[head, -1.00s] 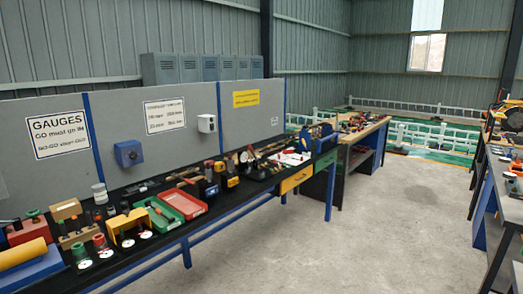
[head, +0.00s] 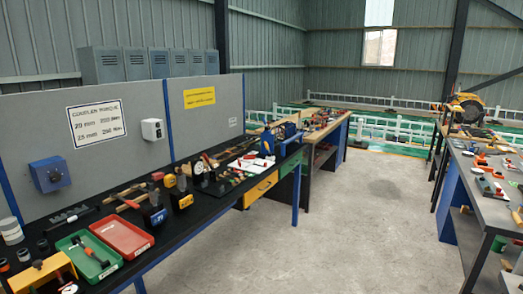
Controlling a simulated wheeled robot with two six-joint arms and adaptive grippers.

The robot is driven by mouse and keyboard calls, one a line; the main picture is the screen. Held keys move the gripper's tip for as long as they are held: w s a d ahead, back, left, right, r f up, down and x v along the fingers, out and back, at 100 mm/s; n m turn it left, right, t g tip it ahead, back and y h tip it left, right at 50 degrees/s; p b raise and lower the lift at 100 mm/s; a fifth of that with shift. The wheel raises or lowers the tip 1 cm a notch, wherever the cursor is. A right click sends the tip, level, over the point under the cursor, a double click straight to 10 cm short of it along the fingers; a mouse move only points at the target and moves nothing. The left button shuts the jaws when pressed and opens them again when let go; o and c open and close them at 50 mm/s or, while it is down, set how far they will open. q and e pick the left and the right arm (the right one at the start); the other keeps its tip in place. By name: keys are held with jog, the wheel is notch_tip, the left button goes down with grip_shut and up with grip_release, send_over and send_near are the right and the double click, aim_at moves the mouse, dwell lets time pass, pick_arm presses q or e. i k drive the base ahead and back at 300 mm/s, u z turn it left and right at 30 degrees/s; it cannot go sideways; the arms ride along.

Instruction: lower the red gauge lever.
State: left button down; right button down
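I cannot make out a red gauge lever for certain in the head view. A round white-faced dial gauge (head: 199,167) stands on the left bench among small black and yellow devices. A red-headed tool (head: 128,202) lies to its left on the black bench top, and small red parts near the dial are too small to tell apart. Neither of my grippers is in view.
The left bench (head: 175,240) holds a green tray (head: 75,262), a red tray (head: 122,235) and a yellow block (head: 40,275). A grey-topped bench (head: 500,210) with tools stands at the right. The concrete floor (head: 365,230) between them is clear.

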aim_at(205, 156)
jog(key=z, duration=0.2)
jog(key=i, duration=2.15)
jog(key=u, duration=1.65)
jog(key=i, duration=0.7)
jog(key=u, duration=0.7)
